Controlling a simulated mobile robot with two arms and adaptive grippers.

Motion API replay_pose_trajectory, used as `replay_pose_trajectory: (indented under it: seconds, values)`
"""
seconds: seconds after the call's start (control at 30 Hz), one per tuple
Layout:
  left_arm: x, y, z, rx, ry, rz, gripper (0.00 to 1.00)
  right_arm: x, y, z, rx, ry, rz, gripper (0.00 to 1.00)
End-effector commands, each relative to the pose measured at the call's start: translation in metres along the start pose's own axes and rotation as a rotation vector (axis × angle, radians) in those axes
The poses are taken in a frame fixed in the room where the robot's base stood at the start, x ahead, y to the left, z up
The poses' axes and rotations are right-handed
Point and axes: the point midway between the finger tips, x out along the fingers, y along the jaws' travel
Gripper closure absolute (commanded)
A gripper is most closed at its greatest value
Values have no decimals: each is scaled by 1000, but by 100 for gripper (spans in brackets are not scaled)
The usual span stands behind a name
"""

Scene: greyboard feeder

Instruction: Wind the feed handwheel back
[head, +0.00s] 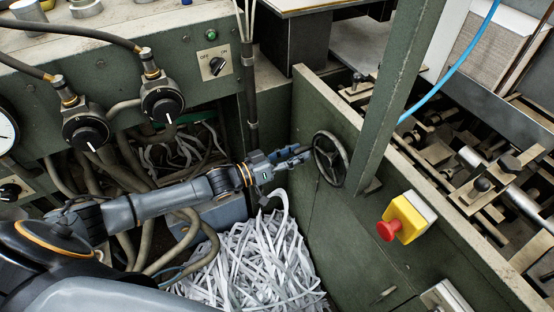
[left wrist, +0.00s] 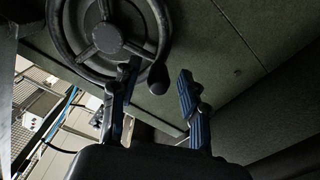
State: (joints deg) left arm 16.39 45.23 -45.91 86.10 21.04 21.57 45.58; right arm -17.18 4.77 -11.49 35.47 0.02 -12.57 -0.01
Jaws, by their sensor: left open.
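The feed handwheel (head: 331,158) is a dark spoked wheel on the green side panel, near the middle of the head view. It also shows at the top of the left wrist view (left wrist: 107,38), cut off by the frame's edge. Its dark handle knob (left wrist: 158,78) sticks out from the rim. My left gripper (head: 303,154) is open just left of the wheel. In the left wrist view its fingers (left wrist: 157,84) stand either side of the knob's end, and the left finger overlaps the rim. I cannot tell whether anything touches. My right gripper is out of view.
A red emergency button on a yellow box (head: 408,217) sits right of the wheel. A green post (head: 393,90) rises beside it. Shredded paper strips (head: 255,260) lie below my arm. Hoses and gauges (head: 85,130) crowd the left.

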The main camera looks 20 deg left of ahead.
Motion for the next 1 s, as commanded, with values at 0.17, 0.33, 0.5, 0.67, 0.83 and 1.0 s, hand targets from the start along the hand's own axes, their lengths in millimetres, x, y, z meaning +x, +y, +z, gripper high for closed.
replay_pose_trajectory:
  seconds: [0.17,0.33,0.5,0.67,0.83,1.0]
  values:
    - [-41,-1,2,2,-5,-2,55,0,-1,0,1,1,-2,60]
    - [-75,0,1,0,-4,0,55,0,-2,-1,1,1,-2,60]
    - [-95,0,0,0,-2,-1,55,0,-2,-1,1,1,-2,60]
    - [-102,0,0,1,0,1,55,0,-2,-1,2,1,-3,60]
    - [-102,0,0,1,1,1,55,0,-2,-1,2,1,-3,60]
    - [-102,0,0,1,0,1,55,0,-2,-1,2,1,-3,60]
